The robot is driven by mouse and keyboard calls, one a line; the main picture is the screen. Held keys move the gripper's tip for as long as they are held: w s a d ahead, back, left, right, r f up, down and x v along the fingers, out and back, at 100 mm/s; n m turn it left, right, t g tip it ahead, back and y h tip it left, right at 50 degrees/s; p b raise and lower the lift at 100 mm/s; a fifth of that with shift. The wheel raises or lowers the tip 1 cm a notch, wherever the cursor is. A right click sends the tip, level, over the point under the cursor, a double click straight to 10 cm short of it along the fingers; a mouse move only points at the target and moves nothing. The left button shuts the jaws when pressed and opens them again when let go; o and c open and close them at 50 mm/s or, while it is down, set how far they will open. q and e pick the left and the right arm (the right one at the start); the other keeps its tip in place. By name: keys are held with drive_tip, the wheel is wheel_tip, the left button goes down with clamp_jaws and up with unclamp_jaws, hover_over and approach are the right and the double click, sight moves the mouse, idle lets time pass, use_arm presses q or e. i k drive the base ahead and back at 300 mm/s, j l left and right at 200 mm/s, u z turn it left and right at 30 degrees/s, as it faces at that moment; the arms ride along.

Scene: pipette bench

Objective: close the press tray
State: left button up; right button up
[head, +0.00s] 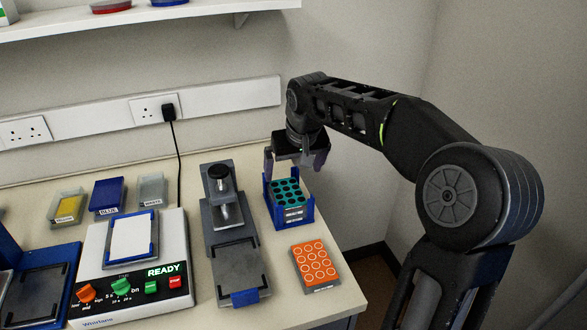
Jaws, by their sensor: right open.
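The grey press (212,205) stands on the bench in the middle of the view, with a black knob on top and a metal plunger. Its flat dark press tray (238,268) sticks out toward the front, with a blue front piece at its near end. My right gripper (295,168) points down with its fingers apart, over the back of the blue rack to the right of the press. It is away from the tray, and nothing shows between its fingers. My left gripper is not in view.
The blue rack (301,213) holds a teal block with dark holes. An orange block (316,266) lies right of the tray. A white machine (133,277) reading READY stands to the left. Labelled boxes (108,195) stand behind it. The bench's right edge is close.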

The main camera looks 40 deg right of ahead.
sight(240, 279)
drive_tip(key=k+j, duration=1.15)
drive_tip(key=j, duration=0.25)
